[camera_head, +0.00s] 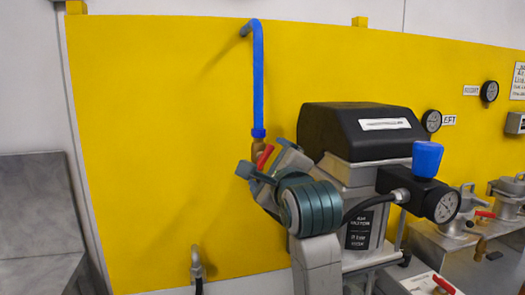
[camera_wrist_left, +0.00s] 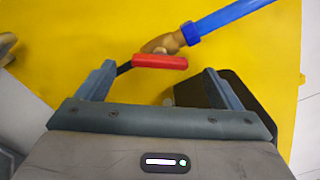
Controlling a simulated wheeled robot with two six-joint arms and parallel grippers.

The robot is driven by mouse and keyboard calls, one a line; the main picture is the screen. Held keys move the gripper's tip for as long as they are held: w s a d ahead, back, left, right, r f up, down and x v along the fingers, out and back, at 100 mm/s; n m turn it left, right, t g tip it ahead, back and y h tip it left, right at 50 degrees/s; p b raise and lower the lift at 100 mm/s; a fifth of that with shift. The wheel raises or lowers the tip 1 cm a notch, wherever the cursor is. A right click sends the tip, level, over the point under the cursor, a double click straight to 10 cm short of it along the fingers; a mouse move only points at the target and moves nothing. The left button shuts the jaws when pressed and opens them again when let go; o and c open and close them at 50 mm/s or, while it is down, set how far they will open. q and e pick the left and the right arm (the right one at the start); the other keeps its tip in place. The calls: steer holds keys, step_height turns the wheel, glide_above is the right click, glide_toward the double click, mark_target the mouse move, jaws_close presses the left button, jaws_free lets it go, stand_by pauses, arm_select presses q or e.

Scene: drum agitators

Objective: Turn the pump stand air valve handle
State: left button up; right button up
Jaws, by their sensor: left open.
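The air valve handle is a red lever (camera_head: 265,157) on a brass valve (camera_head: 257,144) at the lower end of a blue hose, in front of the yellow panel. In the left wrist view the red lever (camera_wrist_left: 160,62) lies roughly level, below the brass body (camera_wrist_left: 165,43). My left gripper (camera_head: 262,165) is at the valve in the head view. Its jaws are open, and in the left wrist view (camera_wrist_left: 160,85) the lever shows between and slightly beyond the two fingertips. I cannot tell whether a finger touches it. My right gripper does not show.
The blue hose (camera_head: 258,80) rises along the yellow panel (camera_head: 160,130). A black-topped unit (camera_head: 362,130) stands right of the valve, with a blue-knobbed regulator (camera_head: 428,158) and gauge (camera_head: 441,206). A lower pipe fitting (camera_head: 196,265) is at the panel's bottom. The panel's left area is clear.

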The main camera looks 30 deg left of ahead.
mark_target(264, 160)
arm_select(q)
steer(key=shift+p+x, duration=0.75)
steer(key=shift+x, duration=1.95)
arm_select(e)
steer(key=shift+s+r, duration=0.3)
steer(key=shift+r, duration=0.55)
arm_select(q)
steer(key=c, duration=1)
